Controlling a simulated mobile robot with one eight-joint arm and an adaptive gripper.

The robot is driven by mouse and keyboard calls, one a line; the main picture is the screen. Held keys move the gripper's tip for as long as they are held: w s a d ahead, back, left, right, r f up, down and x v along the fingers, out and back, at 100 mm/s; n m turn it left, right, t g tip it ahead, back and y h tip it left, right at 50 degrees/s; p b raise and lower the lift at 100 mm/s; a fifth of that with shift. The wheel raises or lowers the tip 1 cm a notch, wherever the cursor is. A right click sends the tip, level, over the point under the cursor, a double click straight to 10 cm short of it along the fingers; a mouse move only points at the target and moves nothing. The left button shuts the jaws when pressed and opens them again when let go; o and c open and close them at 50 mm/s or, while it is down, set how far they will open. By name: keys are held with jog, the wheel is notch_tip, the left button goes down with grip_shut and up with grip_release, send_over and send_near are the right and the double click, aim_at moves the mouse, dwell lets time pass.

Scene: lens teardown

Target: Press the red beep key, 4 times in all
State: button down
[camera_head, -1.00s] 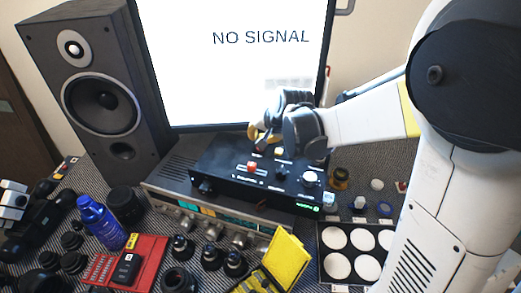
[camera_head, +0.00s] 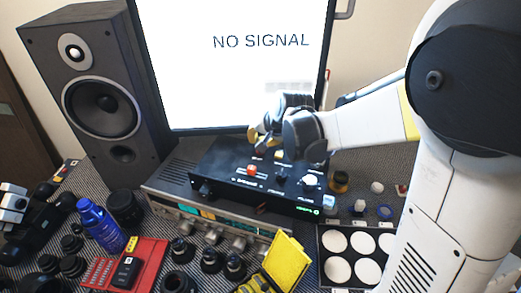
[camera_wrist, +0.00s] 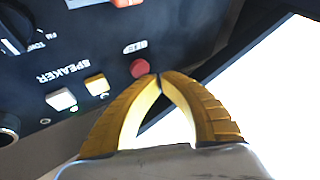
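The red beep key (camera_wrist: 139,68) is a small round button on the dark control box, beside a small label, in the wrist view. My gripper (camera_wrist: 158,75) has its two yellow fingers brought together at the tips. The tips are right beside the red key in that picture. I cannot tell whether they touch it. In the head view my gripper (camera_head: 261,146) is over the back part of the black control box (camera_head: 217,165), and the key is hard to make out under the fingers.
An orange-red switch (camera_head: 252,171), knobs and a pale round knob (camera_head: 309,181) are on the same box. In the wrist view, a white key (camera_wrist: 61,99) and a yellow key (camera_wrist: 97,84) lie near the red one. The monitor (camera_head: 235,70) stands close behind.

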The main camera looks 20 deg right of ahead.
jog(key=shift+f, duration=0.15)
jog(key=shift+f+b, duration=0.3)
jog(key=shift+b, duration=0.05)
jog(key=shift+f+b, duration=0.35)
jog(key=shift+f, duration=0.05)
dwell(0.7)
dwell(0.3)
jog(key=shift+r+p, duration=0.7)
jog(key=shift+r, duration=0.15)
jog(key=shift+r+p, duration=1.95)
jog(key=shift+r, duration=0.6)
